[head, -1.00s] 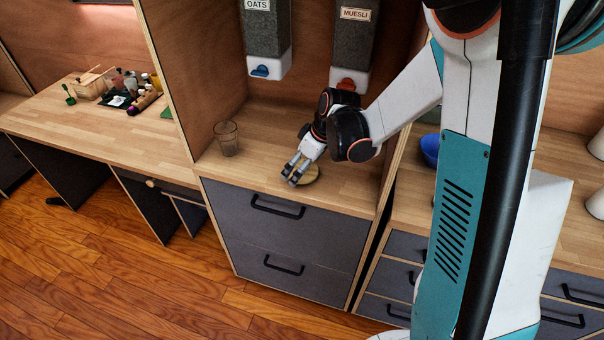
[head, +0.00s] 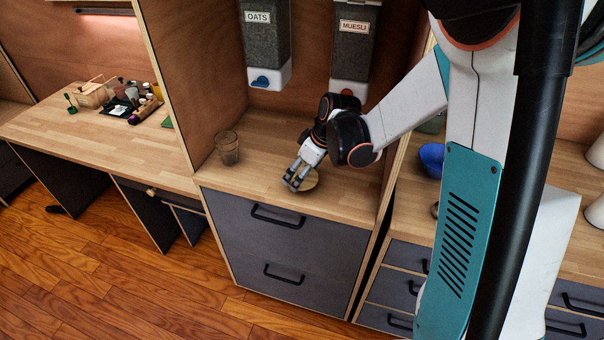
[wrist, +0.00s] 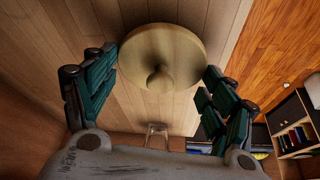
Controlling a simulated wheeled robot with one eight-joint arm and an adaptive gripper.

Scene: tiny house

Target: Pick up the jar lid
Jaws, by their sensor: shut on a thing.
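The jar lid (head: 310,181) is a round, light wooden disc near the front edge of the cubby counter. In the wrist view the lid (wrist: 160,42) shows its round face and small knob, between my two fingers. My gripper (head: 293,183) reaches down from the right and is shut on the lid by its rim. In the wrist view my gripper (wrist: 160,68) has a dark green finger on each side of it. In the head view the fingers hide the lid's left part. I cannot tell whether the lid is clear of the counter.
A clear glass (head: 228,148) stands to the left on the cubby counter (head: 262,170). The oats dispenser (head: 265,45) and muesli dispenser (head: 352,50) hang above. A wooden divider (head: 172,75) bounds the left side. A blue bowl (head: 431,160) sits on the right counter.

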